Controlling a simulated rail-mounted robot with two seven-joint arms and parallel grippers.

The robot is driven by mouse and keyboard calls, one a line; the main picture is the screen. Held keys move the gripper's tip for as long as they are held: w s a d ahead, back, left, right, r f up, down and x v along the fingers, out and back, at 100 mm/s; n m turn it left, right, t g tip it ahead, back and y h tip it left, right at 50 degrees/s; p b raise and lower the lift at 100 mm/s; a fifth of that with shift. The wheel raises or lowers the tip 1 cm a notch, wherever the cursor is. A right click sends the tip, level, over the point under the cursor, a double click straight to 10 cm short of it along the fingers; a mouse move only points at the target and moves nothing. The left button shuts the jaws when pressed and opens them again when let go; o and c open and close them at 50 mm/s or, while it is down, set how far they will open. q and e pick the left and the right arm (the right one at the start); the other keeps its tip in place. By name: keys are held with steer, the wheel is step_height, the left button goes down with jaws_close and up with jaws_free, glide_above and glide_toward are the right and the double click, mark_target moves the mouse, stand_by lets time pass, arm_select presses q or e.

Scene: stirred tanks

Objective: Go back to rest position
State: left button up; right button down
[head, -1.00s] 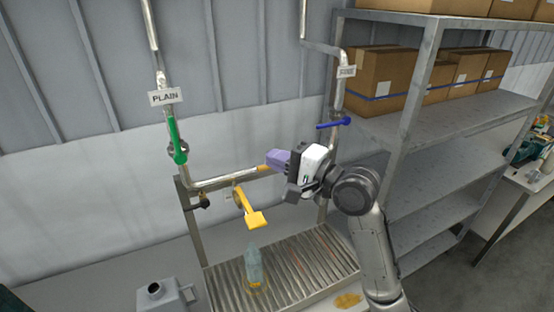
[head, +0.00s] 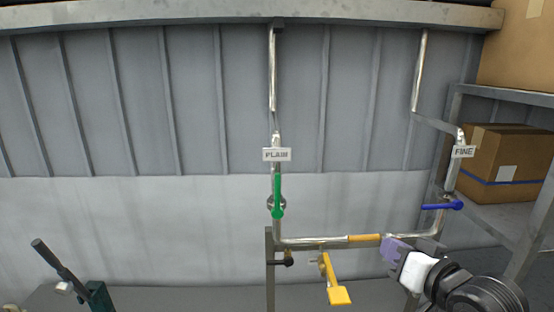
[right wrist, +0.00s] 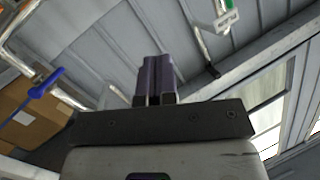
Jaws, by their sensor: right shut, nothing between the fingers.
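My right gripper (head: 392,246) shows at the lower right of the head view, with purple fingers and a white body. The fingers point left, in front of the horizontal pipe near its yellow section. In the right wrist view the purple fingers (right wrist: 154,78) are pressed together with nothing between them. My left gripper is in neither view now.
The PLAIN pipe has a green lever (head: 278,194) hanging vertically. The FINE pipe has a blue lever (head: 442,206) lying horizontally. A yellow paddle handle (head: 337,284) hangs below the cross pipe. A shelf with a cardboard box (head: 505,165) stands at the right.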

steer(key=s+f+n+g+h+p, duration=0.2)
steer(key=s+f+g+h+p, duration=0.3)
steer(key=s+f, duration=2.9)
steer(key=s+g+p, duration=0.3)
steer(key=g+p, duration=0.1)
steer(key=g, duration=0.2)
steer(key=shift+s+h, duration=0.35)
steer(key=shift+h, duration=0.05)
